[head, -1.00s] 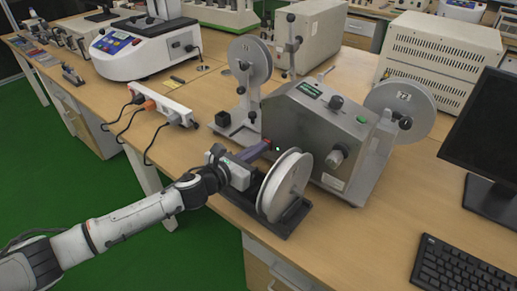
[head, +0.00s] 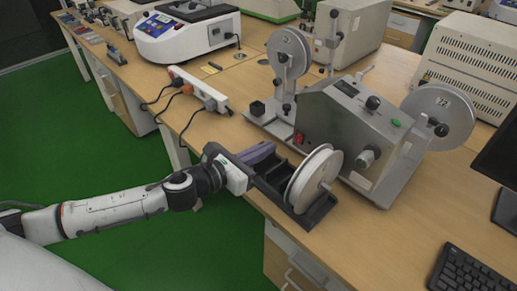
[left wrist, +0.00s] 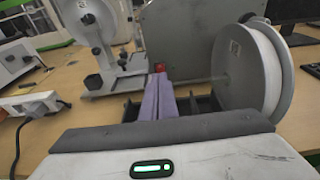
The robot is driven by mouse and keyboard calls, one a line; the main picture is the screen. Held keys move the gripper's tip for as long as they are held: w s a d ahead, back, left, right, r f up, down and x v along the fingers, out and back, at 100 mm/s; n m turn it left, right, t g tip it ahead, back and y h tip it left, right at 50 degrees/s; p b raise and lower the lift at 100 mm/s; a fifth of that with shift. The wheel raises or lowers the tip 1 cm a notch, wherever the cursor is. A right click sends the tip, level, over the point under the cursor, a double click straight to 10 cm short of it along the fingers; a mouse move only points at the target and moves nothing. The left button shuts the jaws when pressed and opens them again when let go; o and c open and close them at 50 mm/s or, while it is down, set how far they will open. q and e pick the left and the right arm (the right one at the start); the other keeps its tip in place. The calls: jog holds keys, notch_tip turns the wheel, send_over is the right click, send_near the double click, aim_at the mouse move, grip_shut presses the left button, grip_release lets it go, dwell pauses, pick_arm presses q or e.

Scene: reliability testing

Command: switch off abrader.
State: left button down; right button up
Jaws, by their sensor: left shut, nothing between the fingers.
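The abrader appears to be the grey machine (head: 335,120) with white reels on the bench; it also shows in the left wrist view (left wrist: 190,35). A red switch (head: 299,138) sits low on its left end, and it shows just beyond my fingertips in the left wrist view (left wrist: 160,68). I cannot tell the switch's position. My left gripper (head: 270,147) has its purple fingers shut with nothing between them. They point at the switch with a gap, left of the front reel (head: 310,178). My right gripper is not in view.
The front reel on its black base (head: 320,208) stands close right of my left gripper. A white power strip (head: 200,88) with plugged cables lies to the left. A monitor (head: 495,155) and keyboard (head: 465,270) are at right. Bare bench (head: 220,135) lies left of the abrader.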

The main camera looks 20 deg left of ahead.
pick_arm(q)
jog(key=shift+s+a+r, duration=0.2)
jog(key=shift+s+r, duration=0.05)
jog(key=shift+s, duration=0.2)
jog(key=shift+s+a+r, duration=0.15)
jog(key=shift+s+r, duration=0.05)
jog(key=shift+s, duration=0.25)
jog(key=s+f+m+g+y, duration=0.2)
jog(key=s+f+m+g, duration=0.2)
jog(key=s+m, duration=0.6)
jog(key=s+f+m+g+y, duration=0.25)
jog(key=s+f+m, duration=0.25)
jog(key=s+m, duration=0.6)
jog(key=s+f+m+g+y, duration=0.1)
jog(key=s+f+m+g, duration=0.5)
jog(key=m, duration=0.7)
jog(key=w+d+f+t+h, duration=0.2)
jog(key=d+f+t, duration=0.2)
jog(key=f, duration=0.6)
jog(key=shift+d+f+t, duration=0.3)
jog(key=shift+f+t, duration=0.05)
jog(key=shift+t, duration=0.8)
